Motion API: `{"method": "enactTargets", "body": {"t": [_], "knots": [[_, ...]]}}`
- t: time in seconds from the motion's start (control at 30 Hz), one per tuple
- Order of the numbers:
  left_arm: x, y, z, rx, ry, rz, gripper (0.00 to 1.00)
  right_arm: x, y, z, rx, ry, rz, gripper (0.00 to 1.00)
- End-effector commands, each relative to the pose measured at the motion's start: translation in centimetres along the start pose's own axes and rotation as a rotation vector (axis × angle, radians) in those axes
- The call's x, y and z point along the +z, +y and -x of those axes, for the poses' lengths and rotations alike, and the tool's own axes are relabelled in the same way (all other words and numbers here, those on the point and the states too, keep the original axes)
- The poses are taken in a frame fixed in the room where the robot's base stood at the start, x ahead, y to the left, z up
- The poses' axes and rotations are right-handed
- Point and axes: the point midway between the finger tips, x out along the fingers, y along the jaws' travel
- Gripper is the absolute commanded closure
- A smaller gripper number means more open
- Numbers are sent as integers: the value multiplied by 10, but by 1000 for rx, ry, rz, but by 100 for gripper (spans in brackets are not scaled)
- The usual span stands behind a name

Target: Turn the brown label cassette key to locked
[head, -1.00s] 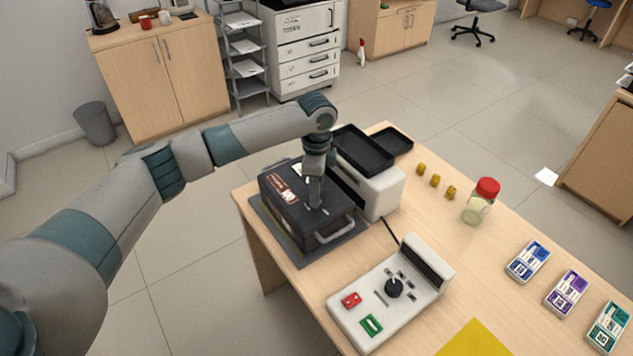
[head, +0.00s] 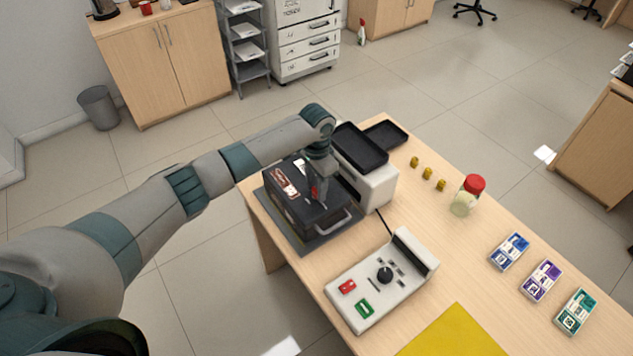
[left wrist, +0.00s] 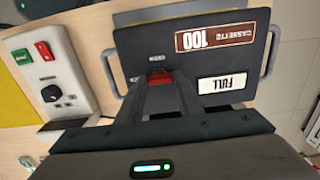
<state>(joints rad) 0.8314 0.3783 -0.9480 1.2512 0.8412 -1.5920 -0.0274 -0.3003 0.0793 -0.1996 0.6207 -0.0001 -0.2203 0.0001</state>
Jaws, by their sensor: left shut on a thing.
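The cassette (head: 287,205) is a dark box with a handle, on a grey mat (head: 307,246) at the table's left edge. Its brown label (head: 286,180) reads "CASSETTE 100" in the left wrist view (left wrist: 221,38); a white "FULL" label (left wrist: 222,84) is beside it. My left gripper (head: 318,203) points down onto the cassette top. In the left wrist view its fingers (left wrist: 160,84) are shut on a red key (left wrist: 160,79) between small printed marks. The fingers hide most of the key, so its exact angle is unclear. My right gripper is not in view.
A white machine with black trays (head: 362,147) stands close behind the cassette. A white control box (head: 383,280) with a black knob, red and green parts is in front. A red-lidded jar (head: 467,197), several yellow rolls and card packs (head: 541,281) lie to the right.

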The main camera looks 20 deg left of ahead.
Motion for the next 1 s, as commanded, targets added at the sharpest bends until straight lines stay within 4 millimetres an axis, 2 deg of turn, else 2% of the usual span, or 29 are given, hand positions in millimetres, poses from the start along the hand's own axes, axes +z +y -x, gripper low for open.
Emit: {"method": "enactTargets", "body": {"t": [0.5,0.53,0.6,1.0], "knots": [[-1,0,1,0,2,26,90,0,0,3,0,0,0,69],[-1,0,1,0,2,26,60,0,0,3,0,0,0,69],[-1,0,1,0,2,26,48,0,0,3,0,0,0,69],[-1,0,3,0,1,24,48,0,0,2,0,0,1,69]]}}
